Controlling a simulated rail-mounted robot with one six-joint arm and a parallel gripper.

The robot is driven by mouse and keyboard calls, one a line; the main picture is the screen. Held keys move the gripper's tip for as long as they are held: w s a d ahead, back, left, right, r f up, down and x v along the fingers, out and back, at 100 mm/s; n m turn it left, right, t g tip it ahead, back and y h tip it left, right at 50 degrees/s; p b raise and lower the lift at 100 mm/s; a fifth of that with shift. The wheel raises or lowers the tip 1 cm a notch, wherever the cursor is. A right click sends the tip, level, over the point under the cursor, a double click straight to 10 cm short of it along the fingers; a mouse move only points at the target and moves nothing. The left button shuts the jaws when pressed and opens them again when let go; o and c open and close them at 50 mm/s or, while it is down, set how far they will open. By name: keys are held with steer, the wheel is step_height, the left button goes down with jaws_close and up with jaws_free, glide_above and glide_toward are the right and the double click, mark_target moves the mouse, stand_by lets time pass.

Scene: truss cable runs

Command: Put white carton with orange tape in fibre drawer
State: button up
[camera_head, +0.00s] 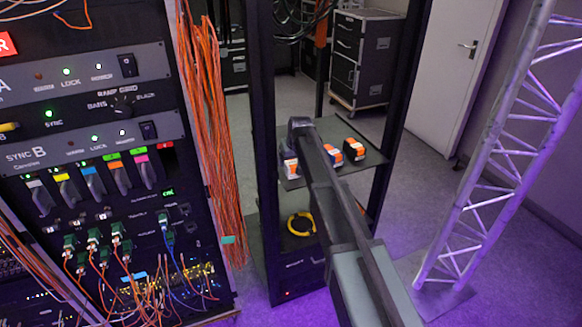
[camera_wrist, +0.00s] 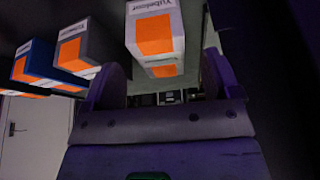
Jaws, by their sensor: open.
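The white carton with orange tape (camera_wrist: 150,32) is large at the top of the wrist view, its near end between my open gripper's (camera_wrist: 163,84) two fingers. I cannot tell whether either finger touches it. In the head view the white carton (camera_head: 289,163) stands at the left of a rack shelf, partly hidden by my arm. My gripper (camera_head: 300,130) is at that carton, its fingers mostly hidden there. Lower in the same rack, a yellow cable coil (camera_head: 301,224) lies in a dark open tray or drawer (camera_head: 276,246). No label on it is readable.
A grey carton (camera_wrist: 77,48) and a blue carton (camera_wrist: 35,64), both with orange tape, stand beside the white one. Rack posts (camera_head: 392,100) flank the shelf (camera_head: 371,158). Orange cables (camera_head: 205,130) hang at the left; a truss (camera_head: 500,150) stands at the right.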

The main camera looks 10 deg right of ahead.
mark_target(291, 161)
steer(key=shift+w, duration=0.3)
steer(key=shift+w+a, duration=0.1)
steer(key=shift+w, duration=0.55)
steer(key=b+x, duration=0.4)
steer(key=shift+s+f+b, duration=0.25)
steer(key=shift+f+b, duration=0.1)
steer(key=shift+f, duration=0.15)
steer(key=shift+w+f, duration=0.15)
steer(key=shift+f, duration=0.1)
steer(key=shift+r, duration=0.3)
steer(key=shift+f, duration=0.25)
steer(key=c, duration=1.2)
steer(key=shift+o, duration=0.2)
steer(key=shift+r, duration=0.15)
